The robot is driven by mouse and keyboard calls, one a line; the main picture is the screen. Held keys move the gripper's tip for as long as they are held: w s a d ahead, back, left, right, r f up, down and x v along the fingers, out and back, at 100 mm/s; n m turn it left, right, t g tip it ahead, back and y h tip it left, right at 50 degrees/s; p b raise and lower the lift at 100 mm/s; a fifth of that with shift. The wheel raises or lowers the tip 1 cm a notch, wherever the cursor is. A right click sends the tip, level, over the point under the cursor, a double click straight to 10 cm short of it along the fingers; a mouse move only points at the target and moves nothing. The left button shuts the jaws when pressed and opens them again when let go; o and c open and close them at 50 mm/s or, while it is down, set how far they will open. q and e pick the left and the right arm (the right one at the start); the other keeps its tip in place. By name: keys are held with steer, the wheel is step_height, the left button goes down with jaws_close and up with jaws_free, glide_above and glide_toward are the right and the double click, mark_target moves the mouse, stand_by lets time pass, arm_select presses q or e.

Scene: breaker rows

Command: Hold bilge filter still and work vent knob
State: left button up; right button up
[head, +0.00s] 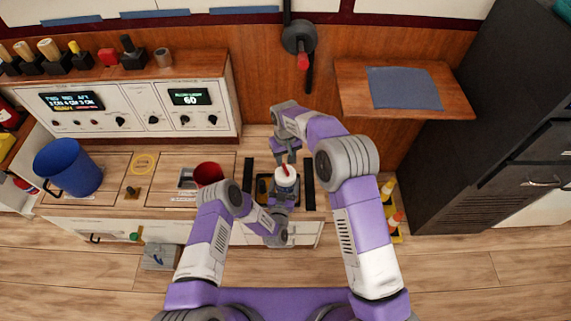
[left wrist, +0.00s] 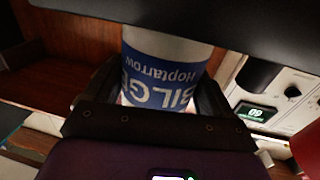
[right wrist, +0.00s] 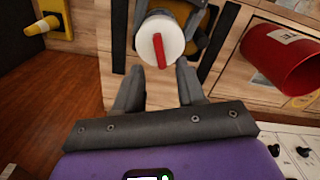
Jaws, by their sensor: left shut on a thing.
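The bilge filter (head: 287,180) is a white canister standing upright at the counter, its blue label (left wrist: 165,75) filling the left wrist view between the fingers. My left gripper (head: 283,202) is shut on its body from the front. The vent knob (right wrist: 159,50) is a red bar across the filter's round white top. It also shows in the head view (head: 284,169). My right gripper (right wrist: 158,80) is open and empty, its fingertips just short of the white top and apart from the knob. Part of the filter body is hidden by my left gripper.
A blue bucket (head: 68,168) is at far left. A control panel (head: 130,108) stands behind, and a wooden shelf (head: 440,105) juts out at right.

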mark_target(286, 168)
step_height(286, 168, up, 7)
steer(key=shift+f, duration=0.1)
stand_by(0.6)
